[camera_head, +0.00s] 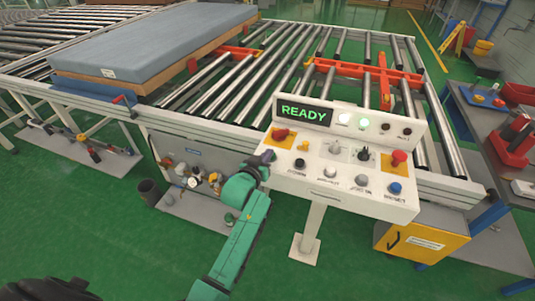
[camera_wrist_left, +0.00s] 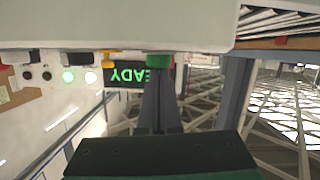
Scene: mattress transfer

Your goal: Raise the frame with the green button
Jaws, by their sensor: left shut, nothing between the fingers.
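The white control panel (camera_head: 345,185) has a lit "READY" display (camera_head: 303,112) and two lit lamps. My left gripper (camera_head: 266,160) is shut and empty at the panel's left edge. In the left wrist view, its fingertips (camera_wrist_left: 159,72) are at the green button (camera_wrist_left: 159,61), and I cannot tell whether they touch or press it. The green button is hidden behind the gripper in the head view. An orange-red frame (camera_head: 365,70) lies among the conveyor rollers, about level with them.
A grey-blue mattress (camera_head: 160,40) lies on a wooden base on the conveyor, back left. Red (camera_head: 398,158), black and blue controls sit on the panel near my gripper. A tool cart (camera_head: 495,125) stands at right. The green floor in front is mostly clear.

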